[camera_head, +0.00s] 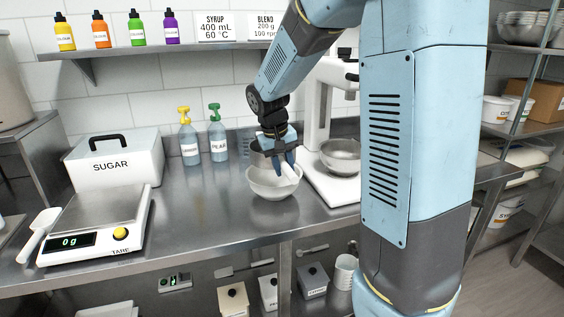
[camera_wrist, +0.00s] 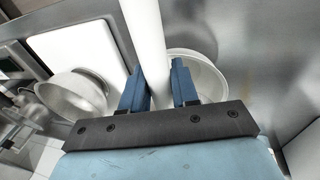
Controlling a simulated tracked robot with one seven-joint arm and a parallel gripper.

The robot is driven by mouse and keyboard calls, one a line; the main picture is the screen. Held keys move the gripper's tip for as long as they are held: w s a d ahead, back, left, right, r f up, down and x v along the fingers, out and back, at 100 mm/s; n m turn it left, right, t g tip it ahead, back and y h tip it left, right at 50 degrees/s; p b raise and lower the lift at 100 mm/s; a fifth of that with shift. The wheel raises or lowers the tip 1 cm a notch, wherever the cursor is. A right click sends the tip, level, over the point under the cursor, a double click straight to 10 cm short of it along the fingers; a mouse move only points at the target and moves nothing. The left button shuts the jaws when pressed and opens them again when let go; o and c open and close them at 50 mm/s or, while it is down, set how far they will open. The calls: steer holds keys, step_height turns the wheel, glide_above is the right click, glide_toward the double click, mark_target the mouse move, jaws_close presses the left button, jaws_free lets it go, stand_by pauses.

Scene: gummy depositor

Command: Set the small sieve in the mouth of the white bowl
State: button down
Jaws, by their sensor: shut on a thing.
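In the wrist view the bowl (camera_wrist: 217,76) shows partly behind my fingers. My gripper (camera_head: 283,162) is over the bowl's mouth, pointing down. Its blue fingers (camera_wrist: 159,85) are shut on a smooth white rod-shaped piece (camera_wrist: 145,35), which also shows at the fingertips over the bowl in the head view (camera_head: 290,174). I cannot tell whether this piece is part of the small sieve. No sieve mesh or ring can be made out in either view.
The white mixer (camera_head: 318,110) with a steel bowl (camera_head: 342,158) stands close on the right. A scale (camera_head: 95,215), a sugar box (camera_head: 112,165) and two pump bottles (camera_head: 189,142) are to the left. The counter in front of the bowl is clear.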

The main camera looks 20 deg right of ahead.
steer(key=a+x, duration=0.1)
steer(key=x, duration=0.5)
steer(key=shift+s+f, duration=0.3)
steer(key=shift+f, duration=0.05)
stand_by(0.3)
stand_by(0.4)
steer(key=c, duration=0.8)
jaws_free()
steer(key=shift+s, duration=0.1)
steer(key=v, duration=1.3)
steer(key=shift+r, duration=0.3)
